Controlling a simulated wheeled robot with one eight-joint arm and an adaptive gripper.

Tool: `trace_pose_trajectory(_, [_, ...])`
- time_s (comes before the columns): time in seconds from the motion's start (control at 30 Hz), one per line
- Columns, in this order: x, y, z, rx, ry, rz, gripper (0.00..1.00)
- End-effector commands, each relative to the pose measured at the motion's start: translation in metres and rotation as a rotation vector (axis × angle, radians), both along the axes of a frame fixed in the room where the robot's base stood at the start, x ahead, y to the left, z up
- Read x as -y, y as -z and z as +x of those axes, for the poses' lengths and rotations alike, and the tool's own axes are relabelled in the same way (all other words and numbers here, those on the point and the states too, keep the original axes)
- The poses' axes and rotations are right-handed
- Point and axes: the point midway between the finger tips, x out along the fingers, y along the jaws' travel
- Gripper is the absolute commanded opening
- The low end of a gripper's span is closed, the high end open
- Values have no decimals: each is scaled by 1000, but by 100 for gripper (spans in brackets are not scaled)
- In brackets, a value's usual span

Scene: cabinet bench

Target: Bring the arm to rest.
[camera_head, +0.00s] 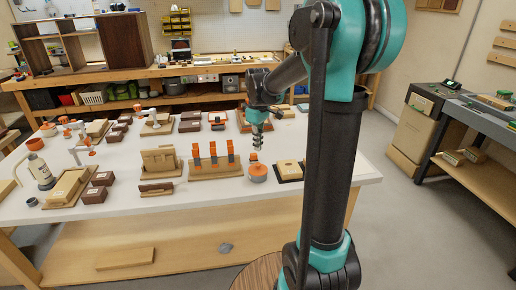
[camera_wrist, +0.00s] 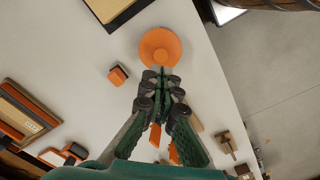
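My gripper (camera_head: 257,147) hangs from my arm over the front right part of the white table, fingers pointing down. In the wrist view my gripper (camera_wrist: 161,72) has its green fingers drawn together at the tips, with nothing visible between them. Just below the tips is a round orange-topped piece (camera_head: 258,174) with a small knob, standing on the table. It shows as an orange disc (camera_wrist: 168,38) in the wrist view, partly overlapped by the fingertips. Whether the tips touch the knob is hard to tell.
A rack with orange clips (camera_head: 214,171) stands left of my gripper, and a tray with a tan block (camera_head: 290,170) stands right. Several boxes and holders crowd the white table (camera_head: 230,198). A workbench (camera_head: 200,68) runs behind; grey floor (camera_head: 410,235) is open at right.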

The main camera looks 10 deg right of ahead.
Motion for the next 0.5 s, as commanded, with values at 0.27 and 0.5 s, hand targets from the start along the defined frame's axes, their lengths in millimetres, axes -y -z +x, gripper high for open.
trace_pose_trajectory(0.27, [0, -4, 0, 0, 0, 0, 0])
trace_pose_trajectory(0.5, [2, -1, -8, 11, 24, 1, 0])
